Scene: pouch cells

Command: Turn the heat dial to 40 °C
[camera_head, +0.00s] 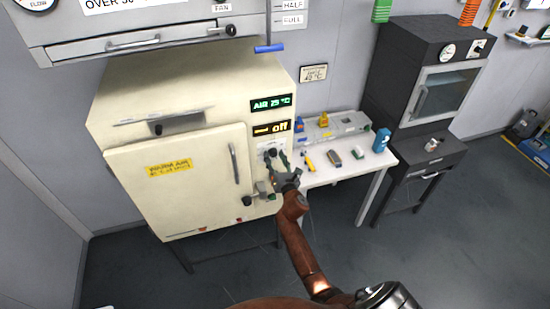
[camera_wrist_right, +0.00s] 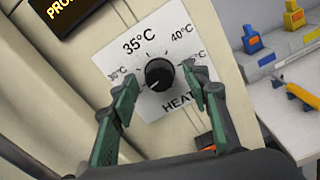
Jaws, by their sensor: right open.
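The heat dial (camera_wrist_right: 159,74) is a round black knob on a white plate marked HEAT, with 30, 35 and 40 °C labels and one more partly hidden by a finger. A small pale mark shows on the knob's lower left, away from the 40 °C label at upper right. My right gripper (camera_wrist_right: 161,82) is open, one green-padded finger on each side of the knob; whether they touch it is unclear. In the head view, my right gripper (camera_head: 277,162) is at the cream oven's (camera_head: 130,90) control panel. My left gripper is not in view.
A white table (camera_head: 345,178) with small items stands close on the right, beside a dark oven (camera_head: 430,70).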

